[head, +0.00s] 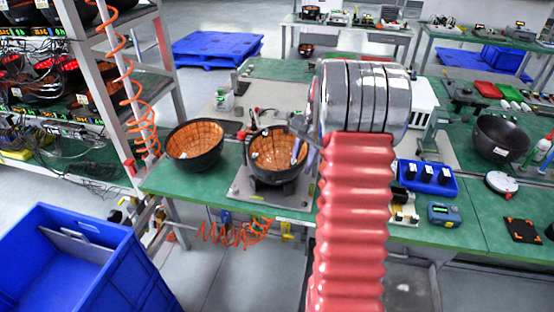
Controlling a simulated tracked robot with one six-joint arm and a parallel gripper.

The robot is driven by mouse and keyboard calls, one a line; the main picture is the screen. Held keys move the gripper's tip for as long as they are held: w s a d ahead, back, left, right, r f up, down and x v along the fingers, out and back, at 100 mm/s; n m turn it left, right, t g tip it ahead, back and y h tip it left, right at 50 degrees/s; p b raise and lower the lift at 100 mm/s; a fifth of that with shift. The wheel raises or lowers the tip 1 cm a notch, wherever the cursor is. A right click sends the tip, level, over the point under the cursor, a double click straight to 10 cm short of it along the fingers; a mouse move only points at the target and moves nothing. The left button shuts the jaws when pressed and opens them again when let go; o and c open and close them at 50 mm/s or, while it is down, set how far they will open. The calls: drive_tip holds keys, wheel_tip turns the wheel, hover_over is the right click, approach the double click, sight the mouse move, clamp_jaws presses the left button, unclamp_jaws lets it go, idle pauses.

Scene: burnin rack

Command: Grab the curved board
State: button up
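A curved board (195,146), a black bowl shape with an orange gridded inside, sits at the left end of the green bench. A second similar curved board (275,155) sits on a grey fixture plate just right of it. My arm rises in front of the bench, and its wrist hides what lies behind it. Slim grey parts that look like my gripper (303,140) show left of the wrist, at the right rim of the second board. I cannot tell whether they touch it or whether they are open. A plain dark bowl (500,138) stands on the right bench.
A blue bin (85,265) stands on the floor at lower left. A rack (150,70) with wires and lit displays is at left, with a coiled orange hose hanging down. A blue tray (427,178) with black parts lies right of my arm.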

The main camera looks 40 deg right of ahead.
drive_tip(key=shift+c, duration=0.3)
clamp_jaws()
idle(0.3)
